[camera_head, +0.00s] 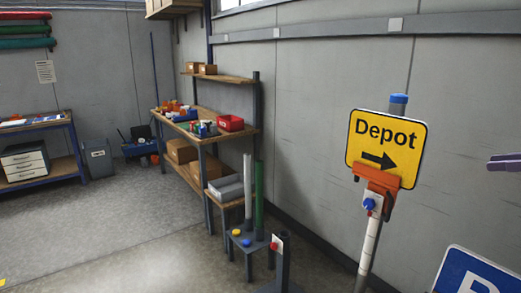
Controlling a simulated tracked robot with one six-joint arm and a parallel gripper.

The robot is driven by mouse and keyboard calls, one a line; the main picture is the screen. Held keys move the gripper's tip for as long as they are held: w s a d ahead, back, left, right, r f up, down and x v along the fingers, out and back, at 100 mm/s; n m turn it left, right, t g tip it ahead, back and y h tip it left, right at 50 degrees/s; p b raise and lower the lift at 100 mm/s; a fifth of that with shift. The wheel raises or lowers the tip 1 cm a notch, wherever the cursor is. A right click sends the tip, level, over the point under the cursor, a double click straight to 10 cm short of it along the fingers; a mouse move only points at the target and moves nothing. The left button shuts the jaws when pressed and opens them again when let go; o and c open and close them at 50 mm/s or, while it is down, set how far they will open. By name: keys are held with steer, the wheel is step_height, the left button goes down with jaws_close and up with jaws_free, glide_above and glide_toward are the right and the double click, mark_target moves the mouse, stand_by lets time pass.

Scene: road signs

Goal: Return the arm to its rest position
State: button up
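At the right edge, a small purple-grey part (505,162) reaches into view and seems to be the tip of my gripper. Most of it is cut off by the frame, so whether it is open or shut does not show. It appears to the right of the yellow Depot sign (387,138), with a gap between them in the picture. The sign has a black arrow pointing right. It sits upright, slightly tilted, on a pole (369,243) with a blue cap, at an orange bracket (377,182) with a blue knob (369,204).
A blue sign (474,276) with a white letter is cut off at lower right. A small stand (249,240) with coloured knobs and upright tubes stands at centre. A workbench (205,135) with bins lines the wall. The floor at left is open.

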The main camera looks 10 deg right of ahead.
steer(key=d+f+n+g+h, duration=0.1)
steer(key=d+f+h, duration=0.15)
steer(key=f, duration=0.35)
steer(key=d+f+n+h, duration=0.1)
steer(key=d+f+n, duration=0.1)
steer(key=d+f, duration=0.25)
steer(key=w+a+f+n+g, duration=0.3)
steer(key=a+f+n, duration=0.3)
steer(key=a, duration=0.4)
steer(key=s+a+f+n+g+h, duration=0.15)
steer(key=a+n, duration=0.25)
steer(key=a, duration=0.8)
steer(key=s+a+f+n+g+h, duration=0.1)
steer(key=s+a+f+n+g, duration=0.3)
steer(key=a, duration=0.8)
steer(key=s+a+n+t, duration=0.1)
steer(key=s+a+n, duration=0.3)
steer(key=a, duration=0.5)
steer(key=s+a+n+t, duration=0.1)
steer(key=s+a+n, duration=0.3)
steer(key=a, duration=0.5)
steer(key=s+a+n+t, duration=0.1)
steer(key=s+a+n, duration=0.3)
steer(key=a, duration=0.6)
steer(key=shift+s, duration=1.25)
